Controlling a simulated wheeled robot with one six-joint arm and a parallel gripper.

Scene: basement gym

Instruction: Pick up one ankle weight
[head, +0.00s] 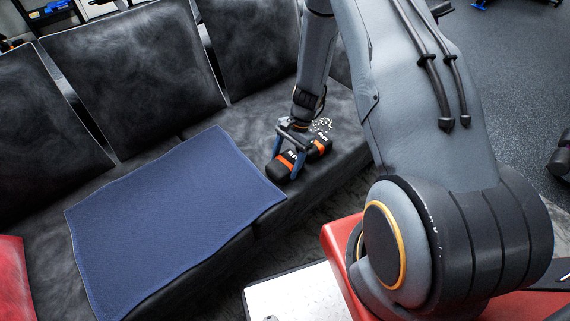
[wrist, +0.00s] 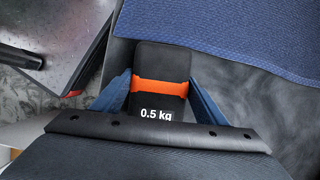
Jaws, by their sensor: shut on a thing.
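A black ankle weight with an orange strap (head: 284,167) is at the right end of the black seat, close to the blue towel's right corner. My gripper (head: 288,157) is shut on it from above, with a blue finger on each side. In the wrist view the ankle weight (wrist: 160,62) lies between the fingers of my gripper (wrist: 160,96), with "0.5 kg" printed on its near end. A second black and orange weight (head: 319,147) shows just right of the gripper in the head view. I cannot tell whether the held weight touches the seat.
The blue towel (head: 170,215) lies flat on the black couch seat (head: 215,262). Backrests (head: 135,75) rise behind it. A small pale speckled thing (head: 322,125) is behind the gripper. A light-topped table (head: 300,297) stands in front, below the seat edge.

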